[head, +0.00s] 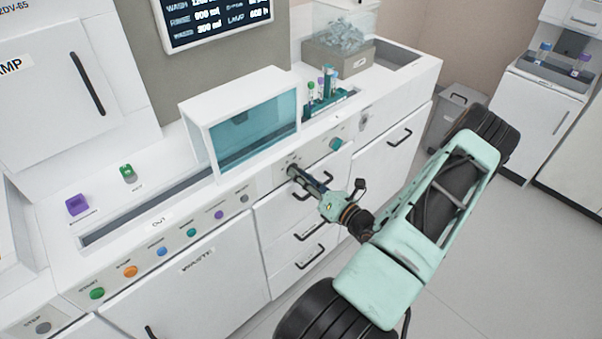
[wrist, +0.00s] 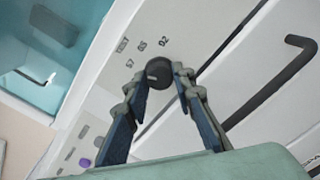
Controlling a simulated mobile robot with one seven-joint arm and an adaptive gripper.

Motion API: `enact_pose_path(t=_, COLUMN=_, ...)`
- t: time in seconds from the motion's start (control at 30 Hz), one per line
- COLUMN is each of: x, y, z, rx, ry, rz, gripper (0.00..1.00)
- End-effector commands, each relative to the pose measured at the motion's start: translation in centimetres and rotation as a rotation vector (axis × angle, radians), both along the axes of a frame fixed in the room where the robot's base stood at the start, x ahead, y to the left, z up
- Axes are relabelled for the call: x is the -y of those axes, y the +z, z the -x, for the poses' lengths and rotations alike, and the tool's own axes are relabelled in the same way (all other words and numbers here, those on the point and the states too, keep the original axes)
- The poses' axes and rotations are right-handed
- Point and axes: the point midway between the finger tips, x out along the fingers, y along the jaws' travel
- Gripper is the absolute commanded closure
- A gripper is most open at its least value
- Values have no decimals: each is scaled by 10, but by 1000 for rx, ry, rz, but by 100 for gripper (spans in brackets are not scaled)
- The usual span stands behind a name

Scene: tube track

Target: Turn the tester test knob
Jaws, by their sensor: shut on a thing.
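The tester test knob (wrist: 158,70) is a small dark round knob on the white front panel below the glass-fronted box. My gripper (wrist: 158,76) is shut on the knob, one finger on each side. In the head view my gripper (head: 292,170) reaches the panel under the box, and the fingers hide the knob there.
The tester box (head: 252,160) with a teal window stands just above. A teal button (head: 336,144) is to the right on the panel. Several coloured buttons (head: 130,271) run along the left panel. Drawer handles (head: 310,229) stick out below. The floor on the right is clear.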

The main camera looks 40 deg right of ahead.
Motion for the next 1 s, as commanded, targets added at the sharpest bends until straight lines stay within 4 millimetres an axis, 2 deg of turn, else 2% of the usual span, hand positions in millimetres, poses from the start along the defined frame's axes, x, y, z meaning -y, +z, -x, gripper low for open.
enact_pose_path(t=0.6, x=0, y=1, z=0, rx=-42, ry=-1, rz=-539, gripper=100)
enact_pose_path(t=1.0, x=0, y=1, z=0, rx=-55, ry=-1, rz=-708, gripper=100)
